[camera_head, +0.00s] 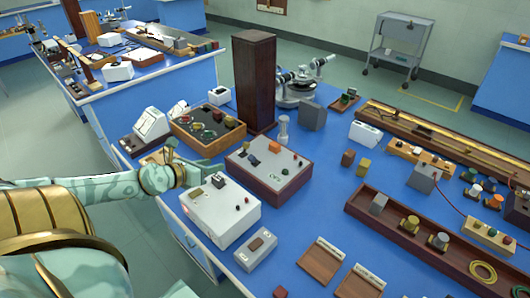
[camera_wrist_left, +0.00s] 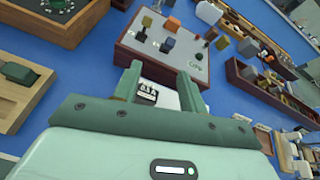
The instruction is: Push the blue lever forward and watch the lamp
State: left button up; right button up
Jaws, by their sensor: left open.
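A grey-topped wooden box (camera_head: 264,185) stands on the blue bench; it also shows in the left wrist view (camera_wrist_left: 183,67). A small dark-blue lever (camera_head: 253,160) rises from its left part; it is probably the dark-blue piece in the left wrist view (camera_wrist_left: 167,45). An orange block-like piece (camera_head: 275,147) sits on the same top. I cannot tell which piece is the lamp or whether it is lit. My left gripper (camera_head: 203,172) is open and empty, above the white box and left of the wooden box, apart from the lever; its fingers also show in the left wrist view (camera_wrist_left: 160,78).
A white box (camera_head: 220,222) with a dark switch and a red knob stands below my left gripper. A wooden tray of parts (camera_head: 207,149) and a tall dark column (camera_head: 255,80) stand behind. A grey box (camera_head: 256,250) lies in front.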

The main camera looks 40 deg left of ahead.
pick_arm(q)
jog(key=m, duration=0.1)
jog(key=d+m, duration=0.1)
jog(key=d, duration=0.1)
jog(key=shift+w+r+m+h, duration=0.25)
jog(key=shift+w+m+h, duration=0.05)
jog(key=shift+m+h, duration=0.1)
jog(key=shift+a+x, duration=0.25)
jog(key=shift+x, duration=0.7)
send_near(251, 157)
jog(key=w, duration=0.2)
jog(key=b+x, duration=0.1)
jog(key=x, duration=0.3)
jog(key=b+x, duration=0.2)
jog(key=x, duration=0.2)
jog(key=shift+f, duration=0.45)
pick_arm(e)
jog(key=f, duration=0.1)
jog(key=s+f, duration=0.1)
jog(key=shift+f, duration=0.4)
pick_arm(q)
grip_shut()
jog(key=shift+r, duration=0.1)
pick_arm(e)
jog(key=shift+r, duration=0.1)
